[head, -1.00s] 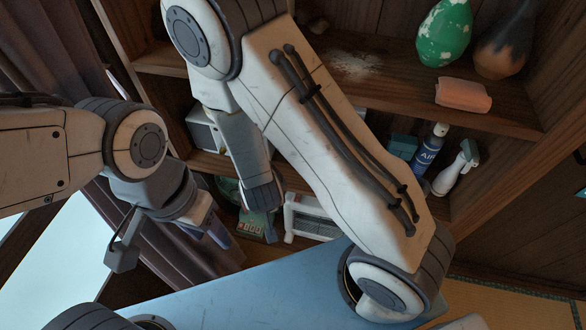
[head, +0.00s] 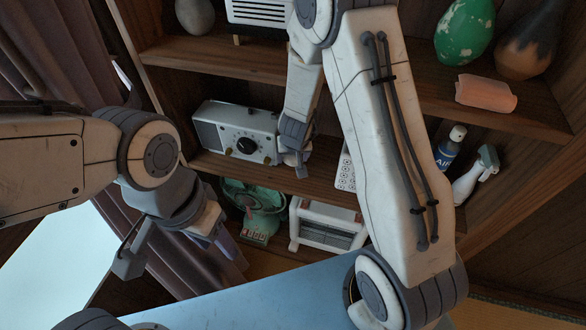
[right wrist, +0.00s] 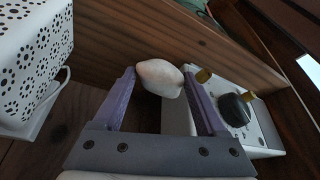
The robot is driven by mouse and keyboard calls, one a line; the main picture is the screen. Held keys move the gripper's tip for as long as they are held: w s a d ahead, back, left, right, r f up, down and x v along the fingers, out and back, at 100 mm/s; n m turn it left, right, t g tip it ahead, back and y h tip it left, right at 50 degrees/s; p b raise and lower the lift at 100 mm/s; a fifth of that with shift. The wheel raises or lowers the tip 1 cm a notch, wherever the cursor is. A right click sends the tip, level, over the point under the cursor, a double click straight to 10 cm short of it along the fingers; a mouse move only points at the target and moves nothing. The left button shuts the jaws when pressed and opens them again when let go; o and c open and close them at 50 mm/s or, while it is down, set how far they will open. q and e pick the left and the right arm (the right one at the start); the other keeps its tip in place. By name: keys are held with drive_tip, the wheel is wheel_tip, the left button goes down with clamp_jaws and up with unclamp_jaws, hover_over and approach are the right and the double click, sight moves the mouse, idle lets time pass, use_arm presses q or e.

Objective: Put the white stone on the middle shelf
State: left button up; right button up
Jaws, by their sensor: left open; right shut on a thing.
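The white stone (right wrist: 159,78) is a smooth rounded lump, held between the purple fingertips of my right gripper (right wrist: 160,84) in the right wrist view. In the head view my right gripper (head: 297,163) is in front of the shelf that carries the radio, just right of it; the stone is hidden there. This middle shelf (head: 330,193) has a wooden front edge. I cannot tell whether the stone touches the board. My left gripper (head: 215,240) is open and empty, low at the left near the curtain.
The grey radio (head: 235,132) is close right of the stone in the right wrist view (right wrist: 240,105). A spray bottle (head: 475,175) is at right.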

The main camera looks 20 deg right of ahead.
wheel_tip(320, 180, down, 6)
drive_tip(key=b, duration=0.3)
drive_tip(key=shift+a+r+b, duration=0.1)
drive_tip(key=shift+b, duration=0.3)
drive_tip(key=shift+w+f+b, duration=0.1)
drive_tip(key=shift+f+b, duration=0.2)
drive_tip(key=shift+f, duration=0.05)
use_arm(q)
wheel_tip(320, 180, down, 6)
drive_tip(key=shift+r, duration=0.25)
use_arm(e)
drive_tip(key=shift+r, duration=0.1)
use_arm(q)
drive_tip(key=shift+f, duration=0.1)
use_arm(e)
drive_tip(key=o, duration=1.4)
